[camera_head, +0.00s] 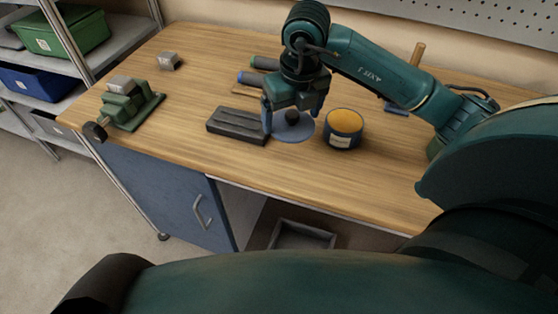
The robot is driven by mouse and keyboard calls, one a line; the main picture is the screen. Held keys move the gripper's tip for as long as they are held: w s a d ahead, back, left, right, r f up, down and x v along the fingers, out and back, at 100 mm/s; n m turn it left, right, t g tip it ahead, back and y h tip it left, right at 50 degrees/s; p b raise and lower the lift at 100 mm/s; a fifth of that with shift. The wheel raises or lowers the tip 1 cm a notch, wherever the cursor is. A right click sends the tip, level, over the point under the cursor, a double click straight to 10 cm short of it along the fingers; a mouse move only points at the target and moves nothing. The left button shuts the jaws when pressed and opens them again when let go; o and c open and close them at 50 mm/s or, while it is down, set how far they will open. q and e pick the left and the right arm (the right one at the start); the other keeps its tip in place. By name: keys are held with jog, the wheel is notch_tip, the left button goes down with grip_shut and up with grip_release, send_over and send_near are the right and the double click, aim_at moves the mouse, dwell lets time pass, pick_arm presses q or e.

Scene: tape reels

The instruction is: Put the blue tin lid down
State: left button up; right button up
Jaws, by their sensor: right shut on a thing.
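The blue tin lid (293,132) is a flat blue-grey disc with a dark knob on top. It is level, at or just above the bench top, between the dark grey block and the open tin; I cannot tell whether it touches the wood. My right gripper (292,117) points down over the lid, shut on it, with a finger on either side of the knob. The fingers hide part of the lid's rim. The blue tin (343,141) stands upright just right of the lid, open, with orange-yellow contents. My left gripper is not in view.
A dark grey block (238,125) lies close left of the lid. Blue-handled and green-handled tools (250,77) lie behind. The front right of the bench (345,185) is clear.

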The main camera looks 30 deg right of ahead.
jog(key=shift+f, duration=0.4)
send_over(289, 157)
jog(key=f, duration=0.6)
jog(key=shift+s+p, duration=0.25)
jog(key=shift+p, duration=0.15)
notch_tip(289, 157, down, 3)
jog(key=shift+f, duration=0.25)
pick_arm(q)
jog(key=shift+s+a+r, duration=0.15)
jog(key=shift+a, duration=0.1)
pick_arm(e)
jog(key=shift+f, duration=0.25)
jog(key=o, duration=0.7)
jog(key=shift+r, duration=0.15)
jog(key=shift+o, duration=0.2)
